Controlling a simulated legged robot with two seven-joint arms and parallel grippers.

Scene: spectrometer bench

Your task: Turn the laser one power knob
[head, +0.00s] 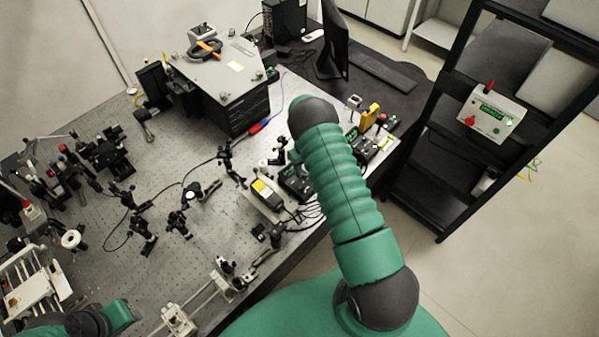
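My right arm reaches up through the middle of the head view. Its gripper (296,156) is mostly hidden by the wrist, beside the small black controller boxes, and its fingers cannot be made out. One black controller box (296,182) with a small green display sits just left of my forearm. Another (361,148) sits right of it. Which box carries the laser one power knob cannot be told, and no knob on them is clear. My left arm shows only at the bottom left edge, with no fingers visible.
The perforated optical table (205,255) holds several black mounts. A large black box with a grey lid (222,68) stands at the back. A monitor (333,40) stands on the dark desk. A black rack at right holds a white control box (492,112) with a green display.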

